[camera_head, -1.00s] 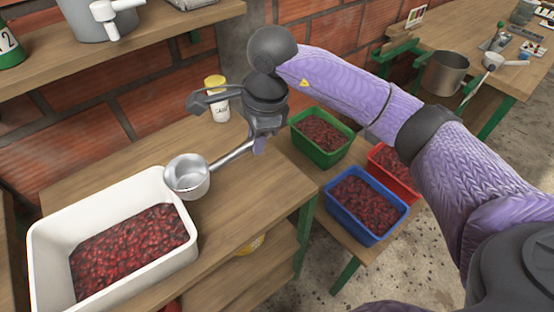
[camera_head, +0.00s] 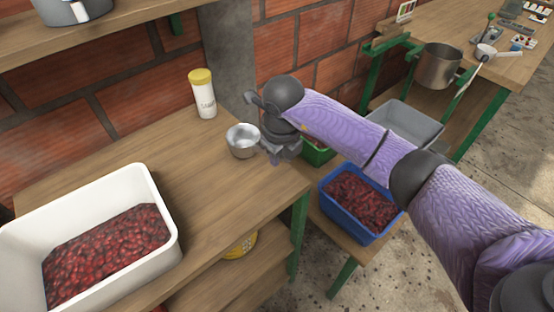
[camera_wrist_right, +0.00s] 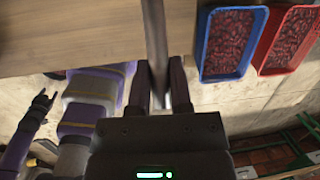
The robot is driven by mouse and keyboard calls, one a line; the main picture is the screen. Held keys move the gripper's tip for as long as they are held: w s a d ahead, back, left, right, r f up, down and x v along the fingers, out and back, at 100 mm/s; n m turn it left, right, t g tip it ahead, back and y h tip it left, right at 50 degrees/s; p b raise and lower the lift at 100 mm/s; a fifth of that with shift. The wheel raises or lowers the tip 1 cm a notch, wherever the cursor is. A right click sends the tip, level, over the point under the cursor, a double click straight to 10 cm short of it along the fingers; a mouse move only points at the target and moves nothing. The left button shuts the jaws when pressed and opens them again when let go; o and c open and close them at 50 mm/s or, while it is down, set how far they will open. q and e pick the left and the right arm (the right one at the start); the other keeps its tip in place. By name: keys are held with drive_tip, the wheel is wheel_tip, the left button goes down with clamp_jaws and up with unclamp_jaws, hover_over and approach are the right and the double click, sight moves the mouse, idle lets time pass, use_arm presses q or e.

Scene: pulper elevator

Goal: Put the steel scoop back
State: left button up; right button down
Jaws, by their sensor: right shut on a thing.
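The steel scoop's bowl (camera_head: 242,141) shows in the head view above the right part of the wooden table, left of my right gripper (camera_head: 277,152). My right gripper is shut on the scoop's handle, which shows between its fingers in the wrist view (camera_wrist_right: 155,40). I cannot tell whether the bowl touches the table. My left gripper (camera_wrist_right: 42,102) is small at the left of the wrist view, its dark fingers apart and empty. It is not in the head view.
A white tub (camera_head: 165,205) of red cherries stands on the table (camera_head: 215,215) at left. A yellow-lidded jar (camera_head: 204,95) stands near the wall. Blue (camera_head: 335,212), green (camera_head: 318,153) and red (camera_wrist_right: 262,62) crates lie beyond the table's right edge. A grey bin (camera_head: 415,122) is farther back.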

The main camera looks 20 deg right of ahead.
drive_tip(key=shift+f, duration=0.9)
use_arm(q)
drive_tip(key=shift+s+a+f, duration=0.15)
drive_tip(key=shift+s+f, duration=0.1)
drive_tip(key=shift+s, duration=0.05)
use_arm(e)
drive_tip(key=shift+r, duration=0.15)
drive_tip(key=c, duration=0.5)
unclamp_jaws()
drive_tip(key=shift+c, duration=0.2)
use_arm(q)
drive_tip(key=shift+t, duration=0.3)
drive_tip(key=shift+w+d+r+p, duration=0.4)
drive_tip(key=shift+r+p, duration=0.2)
drive_tip(key=shift+w+d+r+p, duration=0.35)
drive_tip(key=shift+r+p, duration=0.25)
drive_tip(key=shift+w+d+r+p, duration=0.4)
drive_tip(key=shift+r+p, duration=0.2)
use_arm(e)
wheel_tip(320, 180, up, 12)
drive_tip(key=s, duration=0.2)
drive_tip(key=shift+a, duration=0.3)
drive_tip(key=shift+s, duration=0.1)
